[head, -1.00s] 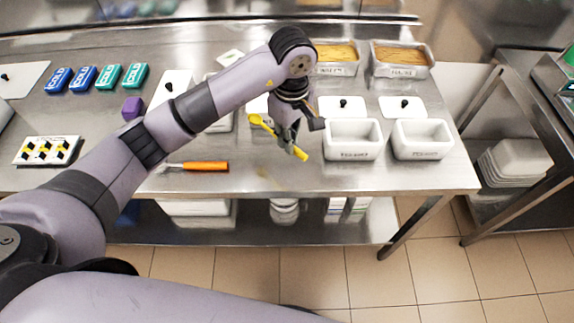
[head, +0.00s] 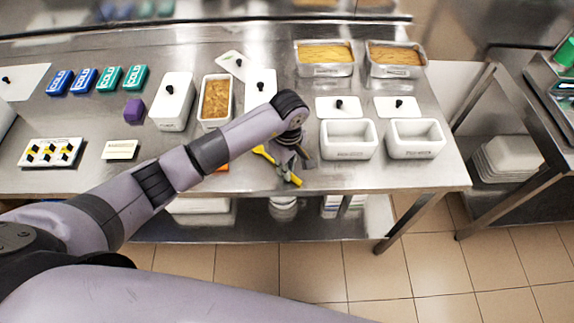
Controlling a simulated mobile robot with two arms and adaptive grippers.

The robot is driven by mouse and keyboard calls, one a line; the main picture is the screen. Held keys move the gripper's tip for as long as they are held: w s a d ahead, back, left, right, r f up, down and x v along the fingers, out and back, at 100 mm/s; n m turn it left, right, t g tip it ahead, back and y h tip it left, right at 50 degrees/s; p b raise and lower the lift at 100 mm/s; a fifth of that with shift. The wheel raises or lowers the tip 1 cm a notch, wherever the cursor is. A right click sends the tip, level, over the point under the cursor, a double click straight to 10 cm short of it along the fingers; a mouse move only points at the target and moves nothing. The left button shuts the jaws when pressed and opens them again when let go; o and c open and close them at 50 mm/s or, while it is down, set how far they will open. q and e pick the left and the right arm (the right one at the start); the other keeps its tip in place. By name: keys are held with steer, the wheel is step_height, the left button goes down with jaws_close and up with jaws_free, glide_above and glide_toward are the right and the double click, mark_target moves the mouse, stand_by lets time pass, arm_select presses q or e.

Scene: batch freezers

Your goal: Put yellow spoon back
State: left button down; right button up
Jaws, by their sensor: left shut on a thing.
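The yellow spoon (head: 294,180) is in the head view, near the table's front edge, low over the steel top. My left gripper (head: 290,168) is shut on it. Part of the spoon's length is hidden behind the gripper fingers; one end shows at left of them, the other at lower right. I cannot tell whether the spoon touches the table. My right gripper is not in view.
Two empty white tubs (head: 348,152) (head: 416,152) stand right of my gripper, their lids behind them. Behind are filled pans (head: 325,71) (head: 396,71). A filled white tub (head: 202,124) stands at left. A black-and-yellow-marked white block (head: 27,160) and a small card (head: 120,150) lie farther left.

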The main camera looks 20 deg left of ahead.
arm_select(q)
steer(key=shift+f, duration=0.2)
steer(key=c, duration=1.6)
jaws_free()
steer(key=shift+r, duration=0.1)
steer(key=shift+c, duration=0.2)
steer(key=shift+r, duration=0.25)
steer(key=shift+w+r, duration=0.1)
steer(key=shift+r, duration=0.2)
step_height(320, 180, up, 11)
steer(key=b, duration=0.4)
